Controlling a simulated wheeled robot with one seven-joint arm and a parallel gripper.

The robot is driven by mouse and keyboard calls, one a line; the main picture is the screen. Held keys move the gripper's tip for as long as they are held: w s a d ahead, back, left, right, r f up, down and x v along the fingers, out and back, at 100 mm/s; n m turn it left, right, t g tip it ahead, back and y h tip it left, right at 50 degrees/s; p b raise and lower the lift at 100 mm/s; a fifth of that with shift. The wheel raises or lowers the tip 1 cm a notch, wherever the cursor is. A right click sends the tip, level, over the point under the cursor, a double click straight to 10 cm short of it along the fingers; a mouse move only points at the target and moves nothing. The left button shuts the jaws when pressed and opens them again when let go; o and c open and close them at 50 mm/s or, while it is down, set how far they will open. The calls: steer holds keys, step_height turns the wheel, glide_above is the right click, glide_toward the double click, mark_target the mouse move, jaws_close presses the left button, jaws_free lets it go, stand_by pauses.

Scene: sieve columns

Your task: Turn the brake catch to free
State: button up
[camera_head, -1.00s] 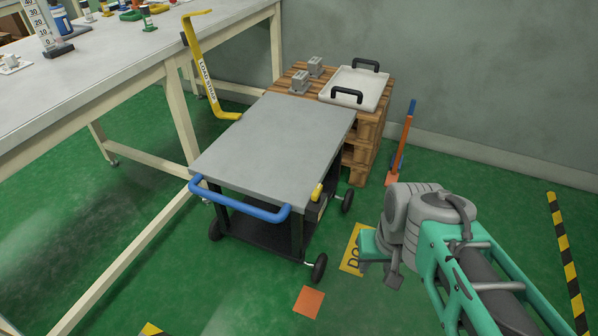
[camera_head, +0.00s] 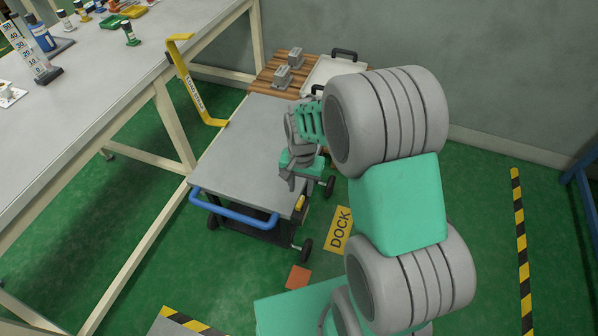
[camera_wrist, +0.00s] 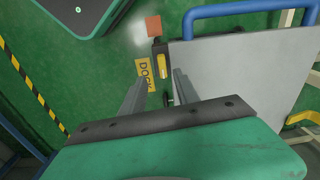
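The brake catch shows as a small yellow lever (camera_head: 300,204) at the near right corner of the grey-topped cart (camera_head: 235,150). In the wrist view the yellow lever (camera_wrist: 162,66) sits on a dark mount and appears between my fingertips, farther away than them. My gripper (camera_head: 288,182) is above the cart's right edge, behind the catch in the head view. In the wrist view its two grey fingers (camera_wrist: 161,78) are apart with nothing held. In the head view my gripper partly covers the cart's right edge.
The cart's blue handle (camera_head: 233,211) is at its near side. A yellow load-gauge bar (camera_head: 192,85) stands between cart and bench. A pallet (camera_head: 265,80) with grey weights and a white tray (camera_head: 325,72) is behind. The floor around the DOCK sign (camera_head: 339,229) is open.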

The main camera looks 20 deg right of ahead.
mark_target(300, 201)
steer(key=shift+m, duration=0.5)
steer(key=f, duration=0.5)
steer(key=w+f, duration=0.1)
steer(key=f, duration=0.2)
steer(key=shift+f, duration=0.15)
steer(key=shift+c, duration=0.6)
jaws_close()
